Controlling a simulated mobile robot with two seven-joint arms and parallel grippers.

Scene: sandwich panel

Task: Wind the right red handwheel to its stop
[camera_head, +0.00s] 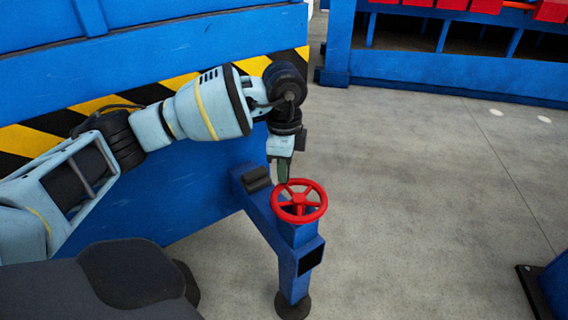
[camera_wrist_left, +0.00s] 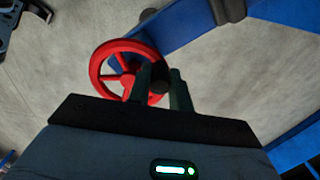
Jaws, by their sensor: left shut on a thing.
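The red handwheel (camera_head: 299,201) lies flat on top of a blue post at the end of a blue bracket. It also shows in the left wrist view (camera_wrist_left: 103,62), with its spokes and part of its rim visible. My left gripper (camera_head: 285,178) reaches down from above to the far left side of the wheel. In the left wrist view its two dark fingers (camera_wrist_left: 162,88) straddle the rim, and the gripper is shut on it. The fingers hide that part of the rim. My right gripper is not in view.
The blue bracket (camera_head: 258,200) joins the post to a large blue panel with a yellow and black striped band (camera_head: 85,108). A blue rack with red bins (camera_head: 486,6) stands at the back right. The grey floor (camera_head: 420,190) right of the wheel is clear.

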